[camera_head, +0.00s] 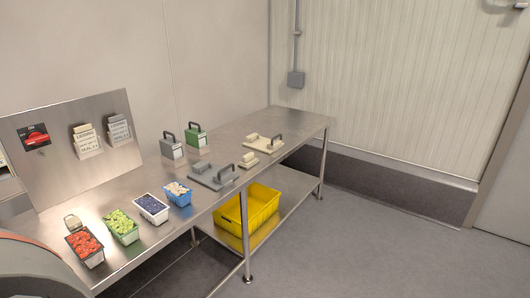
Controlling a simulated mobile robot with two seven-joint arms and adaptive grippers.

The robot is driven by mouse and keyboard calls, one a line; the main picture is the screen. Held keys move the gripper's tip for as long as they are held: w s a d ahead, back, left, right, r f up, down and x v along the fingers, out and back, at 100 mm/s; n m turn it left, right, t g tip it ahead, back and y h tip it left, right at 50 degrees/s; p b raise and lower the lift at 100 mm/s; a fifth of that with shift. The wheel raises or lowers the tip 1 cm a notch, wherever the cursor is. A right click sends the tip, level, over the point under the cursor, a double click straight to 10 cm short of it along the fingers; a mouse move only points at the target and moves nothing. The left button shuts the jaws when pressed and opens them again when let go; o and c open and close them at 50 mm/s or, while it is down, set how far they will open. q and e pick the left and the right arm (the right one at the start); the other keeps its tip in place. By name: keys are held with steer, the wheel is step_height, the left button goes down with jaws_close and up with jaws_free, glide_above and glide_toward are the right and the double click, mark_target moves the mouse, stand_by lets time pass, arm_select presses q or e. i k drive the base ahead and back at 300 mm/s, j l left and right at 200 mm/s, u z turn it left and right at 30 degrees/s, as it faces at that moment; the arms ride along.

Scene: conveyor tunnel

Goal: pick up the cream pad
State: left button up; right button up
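Several cream things lie on the steel table. A flat cream plate with a dark handle and a cream block on it (263,147) lies toward the far right end. A small cream block (248,161) sits just in front of it. Another small cream piece (72,221) is at the near left, behind the red punnet. I cannot tell for sure which one is called the cream pad. Neither of my grippers is in view, and nothing is touching these things.
A grey plate with a handle (213,178) lies left of the small cream block. Several filled punnets (122,229) line the table's front edge (170,245). Grey (172,147) and green (196,137) handled blocks stand behind. A yellow crate (232,222) sits on the lower shelf. Floor at right is clear.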

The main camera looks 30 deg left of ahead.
mark_target(250, 161)
steer(key=i+l+u, duration=0.1)
steer(key=i+u, duration=0.35)
steer(key=i+l+u, duration=0.35)
steer(key=i+u, duration=0.15)
steer(key=i+l+u, duration=0.25)
steer(key=u, duration=0.2)
steer(key=i+l+u, duration=0.25)
steer(key=u, duration=0.25)
steer(key=i+l+u, duration=0.1)
steer(key=l+u, duration=0.85)
steer(key=i, duration=0.05)
